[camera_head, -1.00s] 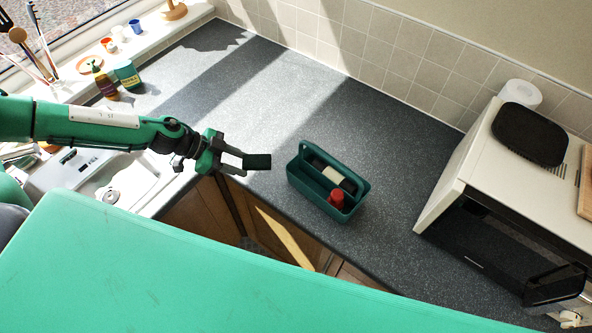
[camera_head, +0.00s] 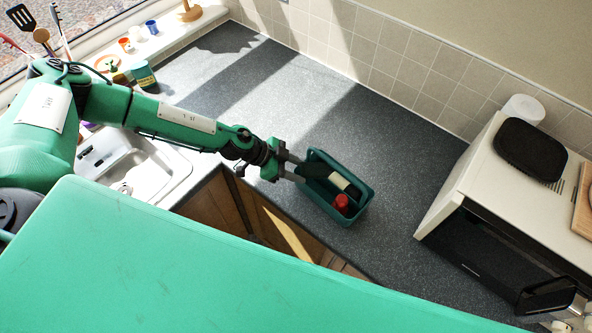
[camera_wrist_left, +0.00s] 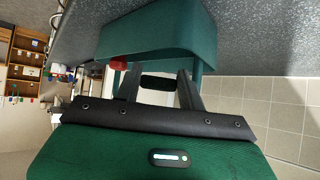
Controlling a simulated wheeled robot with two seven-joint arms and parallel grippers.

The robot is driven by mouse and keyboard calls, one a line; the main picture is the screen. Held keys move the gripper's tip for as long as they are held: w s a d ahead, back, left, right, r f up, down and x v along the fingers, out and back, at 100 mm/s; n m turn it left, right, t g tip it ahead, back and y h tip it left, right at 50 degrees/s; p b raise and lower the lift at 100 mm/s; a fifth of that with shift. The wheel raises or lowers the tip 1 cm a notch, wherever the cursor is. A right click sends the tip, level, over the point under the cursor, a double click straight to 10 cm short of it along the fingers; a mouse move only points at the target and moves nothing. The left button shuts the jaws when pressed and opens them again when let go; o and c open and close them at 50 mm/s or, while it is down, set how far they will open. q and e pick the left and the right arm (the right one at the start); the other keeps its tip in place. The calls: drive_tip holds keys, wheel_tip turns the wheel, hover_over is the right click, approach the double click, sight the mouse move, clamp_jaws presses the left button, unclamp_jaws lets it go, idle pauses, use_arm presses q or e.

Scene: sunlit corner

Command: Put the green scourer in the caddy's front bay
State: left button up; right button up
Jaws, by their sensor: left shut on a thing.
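The dark green scourer (camera_head: 304,171) is in my left gripper (camera_head: 297,170), which is shut on it at the left end of the green caddy (camera_head: 321,204). The scourer looks to be over or just inside the caddy's left edge; its exact height and bay are hard to tell. In the left wrist view a dark block (camera_wrist_left: 158,82), probably the scourer, shows between the fingers, with the caddy (camera_wrist_left: 160,35) beyond. My right gripper is not in view.
The caddy stands on a grey speckled worktop (camera_head: 390,150), clear behind and to its right. A microwave (camera_head: 480,170) with a black tray (camera_head: 530,149) on top stands at right. A sink (camera_head: 150,170) is at left, below my left arm. The worktop's front edge is close to the caddy.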

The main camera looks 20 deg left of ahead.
use_arm(q)
drive_tip(key=shift+f, duration=0.9)
drive_tip(key=shift+s+f, duration=0.1)
drive_tip(key=shift+f, duration=0.5)
drive_tip(key=o, duration=0.7)
drive_tip(key=shift+w+r, duration=0.2)
drive_tip(key=shift+r, duration=0.35)
drive_tip(key=b+v, duration=0.1)
drive_tip(key=v, duration=1.1)
drive_tip(key=shift+r, duration=0.1)
